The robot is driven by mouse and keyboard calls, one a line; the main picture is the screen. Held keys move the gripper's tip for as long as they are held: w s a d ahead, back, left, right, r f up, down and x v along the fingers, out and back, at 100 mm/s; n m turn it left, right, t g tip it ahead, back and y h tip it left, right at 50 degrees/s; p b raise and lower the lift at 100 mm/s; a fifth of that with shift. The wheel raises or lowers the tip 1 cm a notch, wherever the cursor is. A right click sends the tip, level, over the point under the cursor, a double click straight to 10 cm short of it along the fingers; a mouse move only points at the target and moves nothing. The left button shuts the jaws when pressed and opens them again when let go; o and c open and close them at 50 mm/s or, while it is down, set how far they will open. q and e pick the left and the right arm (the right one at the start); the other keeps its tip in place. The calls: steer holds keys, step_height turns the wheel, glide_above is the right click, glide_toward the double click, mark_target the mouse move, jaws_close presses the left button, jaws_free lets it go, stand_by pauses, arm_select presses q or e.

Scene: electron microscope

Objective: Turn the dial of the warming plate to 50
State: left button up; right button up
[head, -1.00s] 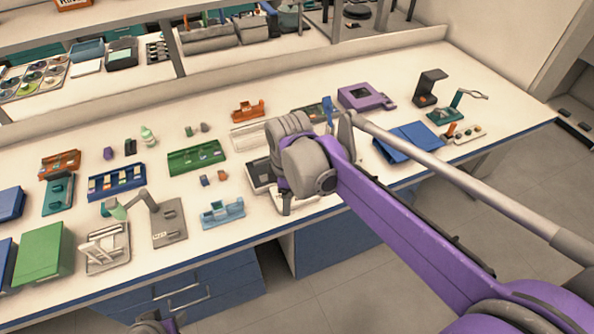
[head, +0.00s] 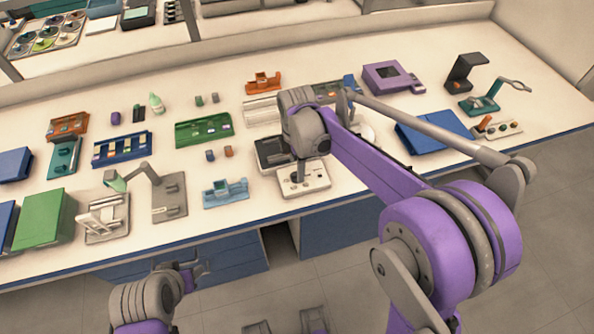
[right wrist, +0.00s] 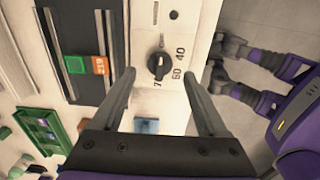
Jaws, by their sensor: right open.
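The warming plate shows in the head view as a dark plate with a white front panel (head: 318,180) near the table's front edge. In the right wrist view its black round dial (right wrist: 159,66) sits on the white panel, with the printed numbers 40, 60 and 70 beside it. I cannot tell for sure where the dial points. My right gripper (right wrist: 160,76) is open, its two fingers on either side of the dial, with no clear contact. In the head view the right gripper (head: 301,172) points down over the panel. My left gripper (head: 190,272) is low, in front of the table; its jaws are unclear.
A light blue rack (head: 225,193) stands left of the warming plate. A green tray (head: 203,130) lies behind it to the left. A blue folder-like box (head: 432,133) and a purple device (head: 392,78) are to the right. An orange holder (head: 263,82) is at the back.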

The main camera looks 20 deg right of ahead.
steer(key=shift+f, duration=1.7)
jaws_close()
